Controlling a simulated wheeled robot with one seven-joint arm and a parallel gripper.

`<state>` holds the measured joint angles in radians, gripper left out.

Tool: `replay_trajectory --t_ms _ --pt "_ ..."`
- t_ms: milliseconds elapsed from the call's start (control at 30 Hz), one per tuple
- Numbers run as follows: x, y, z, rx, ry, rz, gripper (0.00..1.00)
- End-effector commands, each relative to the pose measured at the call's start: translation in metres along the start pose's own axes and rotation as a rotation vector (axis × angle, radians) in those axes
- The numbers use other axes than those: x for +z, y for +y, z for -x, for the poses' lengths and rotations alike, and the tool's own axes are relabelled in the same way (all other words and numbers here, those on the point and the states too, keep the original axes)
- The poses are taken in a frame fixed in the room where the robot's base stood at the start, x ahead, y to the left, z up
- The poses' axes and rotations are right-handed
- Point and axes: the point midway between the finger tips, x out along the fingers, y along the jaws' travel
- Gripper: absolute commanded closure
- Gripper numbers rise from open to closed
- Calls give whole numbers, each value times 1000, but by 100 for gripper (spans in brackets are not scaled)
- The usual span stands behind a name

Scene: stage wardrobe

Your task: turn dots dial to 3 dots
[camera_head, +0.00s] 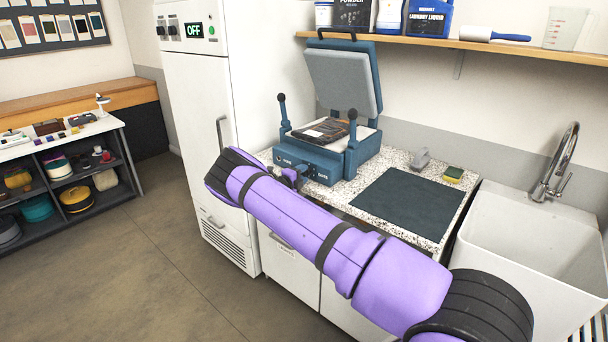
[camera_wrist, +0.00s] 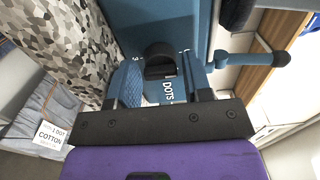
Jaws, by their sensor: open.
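A blue heat press (camera_head: 318,160) stands open on the speckled counter, its grey upper plate raised. A dark folded item (camera_head: 328,130) lies on its lower plate. In the wrist view the black dots dial (camera_wrist: 160,60) sits on the blue press front, with the word DOTS beside it; its setting cannot be read. My gripper (camera_wrist: 163,88) is open, its two blue textured fingers on either side of the dial's near edge; whether they touch it I cannot tell. In the head view my gripper (camera_head: 292,176) is at the press front and partly hides it.
A dark mat (camera_head: 407,203), a sponge (camera_head: 453,174) and a grey object (camera_head: 421,159) lie right of the press. A white sink (camera_head: 535,240) is farther right. A tall white cabinet (camera_head: 230,90) stands left. A tag reading 1 DOT COTTON (camera_wrist: 50,135) hangs on grey fabric.

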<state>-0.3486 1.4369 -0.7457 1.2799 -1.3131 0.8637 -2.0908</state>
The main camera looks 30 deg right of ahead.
Motion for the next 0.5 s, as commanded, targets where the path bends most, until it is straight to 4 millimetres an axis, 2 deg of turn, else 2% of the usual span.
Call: replay_trajectory --t_ms 133,433,467,500 --pt "0 0 -10 0 0 0 54" --pt "0 0 -12 1 0 0 54" --pt "0 0 -12 1 0 0 57" --pt "0 0 -12 1 0 0 66"
